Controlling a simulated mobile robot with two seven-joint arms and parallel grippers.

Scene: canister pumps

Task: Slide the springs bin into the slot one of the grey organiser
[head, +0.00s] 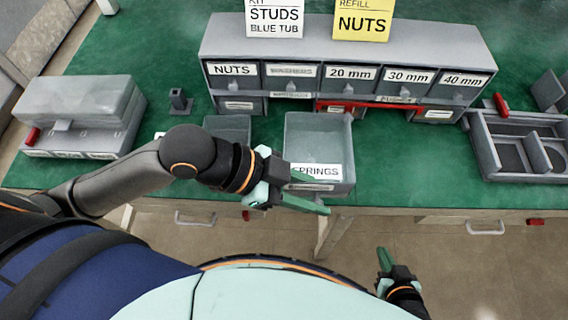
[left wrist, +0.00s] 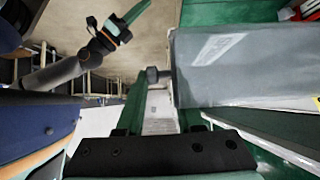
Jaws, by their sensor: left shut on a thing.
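The springs bin (head: 318,135) is an open grey bin with a white SPRINGS label, at the table's front edge in front of the organiser. The grey organiser (head: 350,38) stands at the back with labelled fronts, including NUTS, 20 mm, 30 mm and 40 mm. My left gripper (head: 318,194) is at the bin's front, below the label, and is shut on the bin, though the grip point is partly hidden. In the left wrist view a large grey surface with a knob lies beside the fingers. My right gripper (head: 384,272) is open and empty, below the table edge.
A smaller grey bin (head: 228,124) stands left of the springs bin, partly behind my arm. A grey case (head: 80,105) is at left, a divided tray (head: 480,140) at right. A red strip (head: 360,104) marks the organiser's lower front. Green table is bare right of the bin.

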